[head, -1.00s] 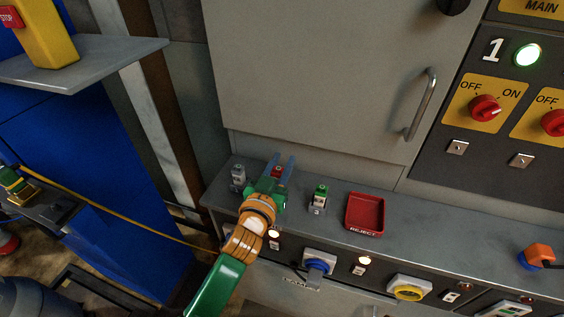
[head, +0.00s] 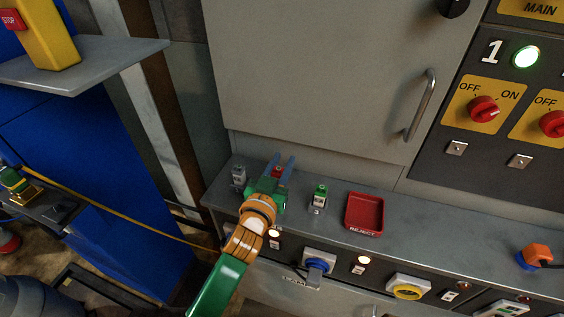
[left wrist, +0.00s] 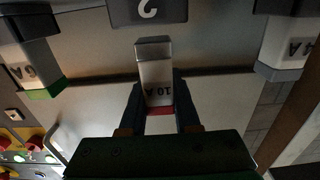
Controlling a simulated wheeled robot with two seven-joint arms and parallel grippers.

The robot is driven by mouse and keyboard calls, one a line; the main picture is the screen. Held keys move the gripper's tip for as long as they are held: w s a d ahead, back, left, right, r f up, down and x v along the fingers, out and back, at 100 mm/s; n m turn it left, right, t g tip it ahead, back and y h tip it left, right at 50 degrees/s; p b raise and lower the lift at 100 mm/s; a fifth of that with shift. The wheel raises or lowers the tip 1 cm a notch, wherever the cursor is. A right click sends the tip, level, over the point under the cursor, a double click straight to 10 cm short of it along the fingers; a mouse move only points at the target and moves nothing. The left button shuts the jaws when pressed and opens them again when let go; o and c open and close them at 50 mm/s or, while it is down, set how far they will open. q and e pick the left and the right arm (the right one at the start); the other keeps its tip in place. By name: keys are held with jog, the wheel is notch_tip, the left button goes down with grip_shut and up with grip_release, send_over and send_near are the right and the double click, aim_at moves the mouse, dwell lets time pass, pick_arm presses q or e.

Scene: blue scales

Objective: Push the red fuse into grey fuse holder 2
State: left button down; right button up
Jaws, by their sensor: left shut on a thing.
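The red fuse (head: 277,171) is between the blue fingers of my left gripper (head: 281,163), over the shelf. In the left wrist view the fuse (left wrist: 156,75) is marked 10 A, with a white body, a grey end and a red band. My left gripper (left wrist: 156,112) is shut on it. A dark block marked 2 (left wrist: 148,12), at grey fuse holder 2, lies just beyond the grey end and is cut off by the frame edge. A small gap shows between them in that view. In the head view my gripper hides the holder. My right gripper is not in view.
A grey fuse (head: 238,175) stands to the left and a green fuse (head: 319,194) in holder 3 to the right. A red reject tray (head: 365,212) lies farther right. The cabinet door (head: 320,75) rises behind the shelf.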

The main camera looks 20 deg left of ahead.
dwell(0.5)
pick_arm(q)
jog(key=shift+f+b, duration=0.95)
jog(key=shift+f, duration=0.35)
jog(key=c, duration=0.6)
grip_release()
jog(key=shift+o, duration=0.2)
jog(key=s, duration=0.7)
jog(key=shift+s+a, duration=0.1)
